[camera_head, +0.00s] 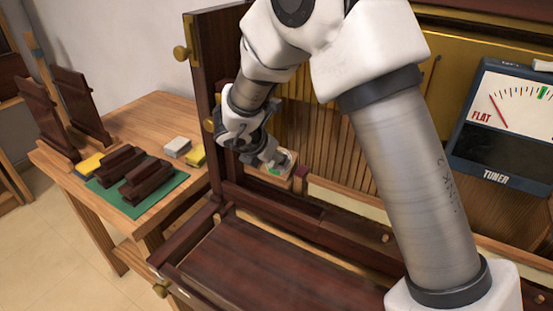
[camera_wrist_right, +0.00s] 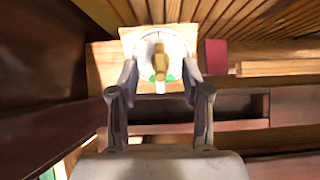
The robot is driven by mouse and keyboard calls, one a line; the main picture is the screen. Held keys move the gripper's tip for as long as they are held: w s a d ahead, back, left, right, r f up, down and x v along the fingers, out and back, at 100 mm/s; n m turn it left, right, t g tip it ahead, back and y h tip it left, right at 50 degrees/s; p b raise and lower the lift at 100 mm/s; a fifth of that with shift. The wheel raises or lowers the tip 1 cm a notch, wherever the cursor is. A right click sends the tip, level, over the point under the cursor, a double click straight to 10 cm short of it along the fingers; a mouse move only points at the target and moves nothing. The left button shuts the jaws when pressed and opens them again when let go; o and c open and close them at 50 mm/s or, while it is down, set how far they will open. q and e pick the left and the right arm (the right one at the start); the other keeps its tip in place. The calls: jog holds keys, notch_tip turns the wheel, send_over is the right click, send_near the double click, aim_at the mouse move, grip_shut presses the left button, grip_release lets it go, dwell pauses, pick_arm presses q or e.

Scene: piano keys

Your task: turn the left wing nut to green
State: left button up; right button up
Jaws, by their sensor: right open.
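The brass wing nut (camera_wrist_right: 160,62) shows in the right wrist view on a round white dial (camera_wrist_right: 178,46) with green patches near its lower edge. The dial is on a pale wooden block (camera_wrist_right: 128,38), also seen in the head view (camera_head: 275,178). The nut looks roughly vertical in the wrist view. My right gripper (camera_wrist_right: 161,76) is open, with one finger on each side of the nut. A gap shows between each finger and the nut. In the head view my right gripper (camera_head: 272,157) partly covers the dial, and the nut is hidden. My left gripper is out of view.
The tuner (camera_head: 500,120) at right has its red needle toward FLAT, left of its green mark. A dark red block (camera_wrist_right: 216,56) sits right of the dial. The dark piano side panel (camera_head: 205,75) stands close to my right gripper. A side table (camera_head: 160,110) holds several items.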

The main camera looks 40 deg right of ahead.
jog(key=p+v, duration=0.8)
jog(key=v, duration=0.2)
jog(key=shift+a+r, duration=0.2)
jog(key=shift+r, duration=0.1)
jog(key=shift+s, duration=0.1)
dwell(0.4)
jog(key=shift+f, duration=0.1)
